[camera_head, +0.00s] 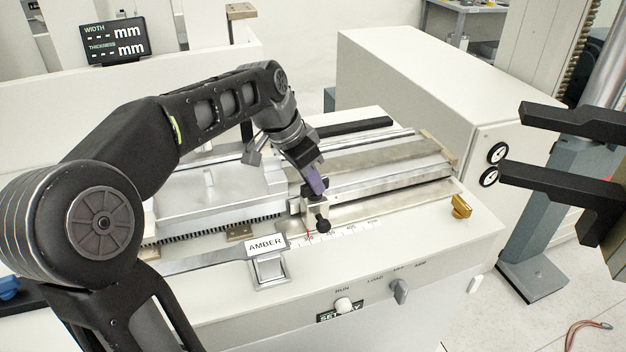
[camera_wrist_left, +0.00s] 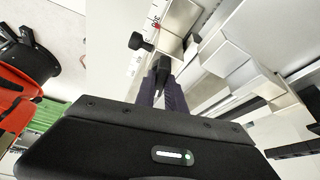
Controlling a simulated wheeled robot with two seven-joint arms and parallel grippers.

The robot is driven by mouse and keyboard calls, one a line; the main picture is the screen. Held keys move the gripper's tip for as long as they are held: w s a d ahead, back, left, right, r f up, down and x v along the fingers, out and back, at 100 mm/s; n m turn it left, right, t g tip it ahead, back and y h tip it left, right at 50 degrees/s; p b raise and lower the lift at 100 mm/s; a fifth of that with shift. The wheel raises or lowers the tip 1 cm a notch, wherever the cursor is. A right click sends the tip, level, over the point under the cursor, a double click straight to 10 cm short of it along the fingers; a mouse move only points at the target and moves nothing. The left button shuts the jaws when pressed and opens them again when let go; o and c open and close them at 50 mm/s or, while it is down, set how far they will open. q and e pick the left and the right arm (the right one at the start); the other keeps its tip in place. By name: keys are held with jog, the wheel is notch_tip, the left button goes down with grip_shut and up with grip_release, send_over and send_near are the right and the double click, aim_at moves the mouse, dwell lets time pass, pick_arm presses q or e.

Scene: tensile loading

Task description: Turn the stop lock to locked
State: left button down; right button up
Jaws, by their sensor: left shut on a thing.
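The metal stop block (camera_head: 312,214) sits on the rail beside the printed scale, with a dark round knob (camera_head: 322,225) on its front. The knob also shows in the left wrist view (camera_wrist_left: 140,42). My left gripper (camera_head: 317,188) reaches down over the stop from the left, its dark purple fingers shut on a small black part (camera_wrist_left: 161,66), which seems to be the stop lock on top of the stop. The fingers partly hide this part, and I cannot read its lock state. My right gripper (camera_head: 575,150) is at the right edge, its two black fingers wide apart and empty.
A brass piece (camera_head: 461,206) is at the right. A white cabinet (camera_head: 420,90) stands behind.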

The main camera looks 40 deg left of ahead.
pick_arm(q)
jog(key=shift+a+m+h, duration=0.1)
jog(key=shift+m+h, duration=0.4)
jog(key=shift+m, duration=0.8)
jog(key=c, duration=1.4)
grip_release()
jog(key=v, duration=0.7)
jog(key=shift+r, duration=0.4)
jog(key=shift+w+a, duration=0.1)
